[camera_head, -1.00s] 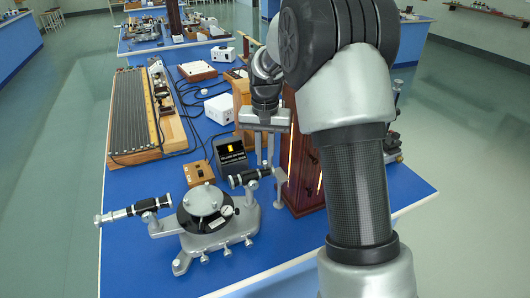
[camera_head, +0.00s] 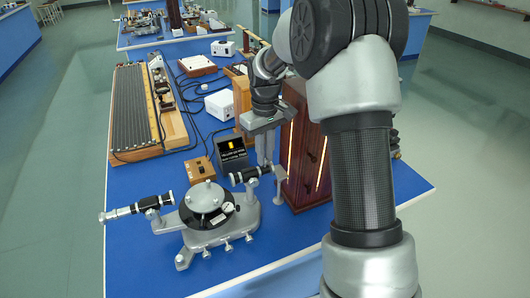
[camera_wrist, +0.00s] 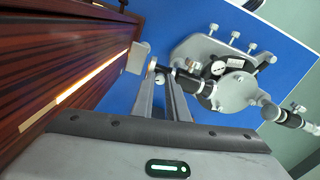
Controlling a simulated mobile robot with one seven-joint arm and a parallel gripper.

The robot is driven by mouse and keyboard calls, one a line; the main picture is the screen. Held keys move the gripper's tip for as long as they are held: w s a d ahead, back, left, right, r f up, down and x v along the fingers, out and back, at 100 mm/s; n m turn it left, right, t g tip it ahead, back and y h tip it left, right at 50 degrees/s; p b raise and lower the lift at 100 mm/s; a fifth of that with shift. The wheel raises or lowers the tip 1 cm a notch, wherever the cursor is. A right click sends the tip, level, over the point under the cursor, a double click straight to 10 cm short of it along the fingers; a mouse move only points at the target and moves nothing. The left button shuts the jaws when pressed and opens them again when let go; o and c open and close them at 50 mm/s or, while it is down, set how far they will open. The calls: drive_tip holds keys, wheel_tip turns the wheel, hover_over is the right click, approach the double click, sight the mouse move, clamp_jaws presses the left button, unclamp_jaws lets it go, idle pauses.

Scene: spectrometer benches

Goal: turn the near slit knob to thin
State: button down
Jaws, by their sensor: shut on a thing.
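The near spectrometer (camera_head: 246,218) stands on the blue bench, with a round grey table and black-and-silver tubes. One tube (camera_head: 242,176) points right, and its slit end is beside my fingers. My gripper (camera_head: 265,165) reaches down over this slit end. In the wrist view, my gripper (camera_wrist: 160,72) has its two fingers close together at the end of the tube (camera_wrist: 186,80). They are shut on the slit knob, which is mostly hidden between the fingertips. The knob's setting cannot be read.
A dark wooden cabinet (camera_head: 305,160) with a glowing slit stands just right of my gripper. A small black display (camera_head: 231,151) with yellow lettering and a wooden switch box (camera_head: 200,170) stand to the left. The front bench surface is mostly clear.

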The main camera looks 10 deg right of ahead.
drive_tip(key=shift+n, duration=0.3)
drive_tip(key=c, duration=1.7)
unclamp_jaws()
drive_tip(key=shift+c, duration=0.2)
drive_tip(key=shift+r, duration=0.1)
wheel_tip(320, 180, up, 17)
drive_tip(key=p, duration=0.1)
drive_tip(key=shift+r, duration=0.15)
